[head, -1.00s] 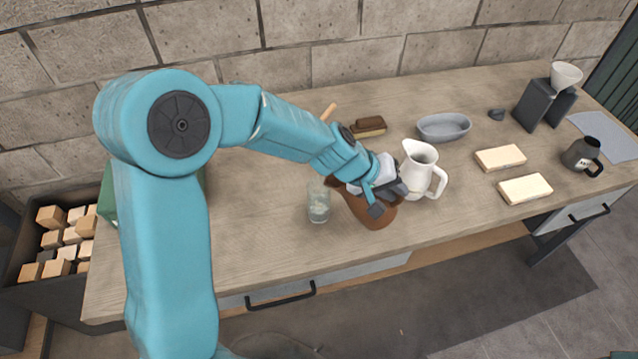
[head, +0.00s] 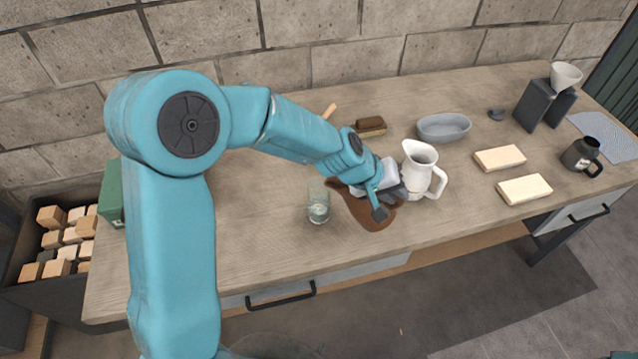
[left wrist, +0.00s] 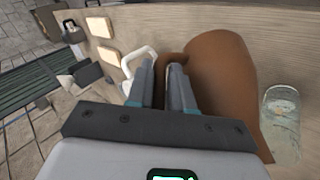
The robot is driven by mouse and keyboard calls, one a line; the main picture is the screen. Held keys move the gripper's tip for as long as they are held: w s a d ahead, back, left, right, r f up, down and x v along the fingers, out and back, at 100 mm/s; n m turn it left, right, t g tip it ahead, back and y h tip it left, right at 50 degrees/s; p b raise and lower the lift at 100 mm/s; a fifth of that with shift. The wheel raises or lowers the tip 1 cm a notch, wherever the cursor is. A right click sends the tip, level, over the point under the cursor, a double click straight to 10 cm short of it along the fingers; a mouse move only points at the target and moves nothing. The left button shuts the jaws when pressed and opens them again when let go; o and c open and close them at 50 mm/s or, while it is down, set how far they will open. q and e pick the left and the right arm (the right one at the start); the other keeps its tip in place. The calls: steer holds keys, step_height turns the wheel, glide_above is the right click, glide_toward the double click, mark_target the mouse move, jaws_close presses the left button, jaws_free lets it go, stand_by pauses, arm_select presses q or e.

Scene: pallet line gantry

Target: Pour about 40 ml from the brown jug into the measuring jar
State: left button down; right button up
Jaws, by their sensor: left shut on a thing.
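The brown jug (head: 370,214) is tilted in the head view, its mouth side toward the measuring jar. My left gripper (head: 386,203) is shut on it, on the side away from the jar. In the left wrist view the jug (left wrist: 220,75) fills the middle right, and the gripper fingers (left wrist: 163,85) are at its handle. The clear measuring jar (head: 319,207) stands upright on the table just left of the jug, with some pale content low inside. The jar also shows in the left wrist view (left wrist: 281,120). My right gripper is in neither view.
A white pitcher (head: 419,171) stands close to the right of my left gripper. Behind are a brush (head: 371,127) and a grey oval bowl (head: 443,128). Two pale blocks (head: 500,158) (head: 524,190) and a dark mug (head: 581,155) are to the right. The table front left is clear.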

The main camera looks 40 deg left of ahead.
mark_target(400, 202)
arm_select(q)
steer(key=shift+w+d+f+m+g+y, duration=0.15)
steer(key=shift+d+f+y, duration=0.3)
steer(key=shift+f, duration=0.3)
steer(key=shift+w+d+f+m+g+y, duration=0.15)
steer(key=shift+d+f+y, duration=0.3)
steer(key=shift+f, duration=0.25)
steer(key=f+y+b, duration=0.1)
steer(key=f+b, duration=0.1)
steer(key=b, duration=0.2)
steer(key=d+f+g+y+b, duration=0.1)
steer(key=f+y+b, duration=0.1)
steer(key=b, duration=0.3)
steer(key=w+d+f+y+b, duration=0.1)
steer(key=f+y+b, duration=0.1)
steer(key=b, duration=0.3)
steer(key=shift+d+f+m, duration=0.25)
steer(key=shift+f+m, duration=0.15)
steer(key=shift+f, duration=0.5)
steer(key=shift+g, duration=0.3)
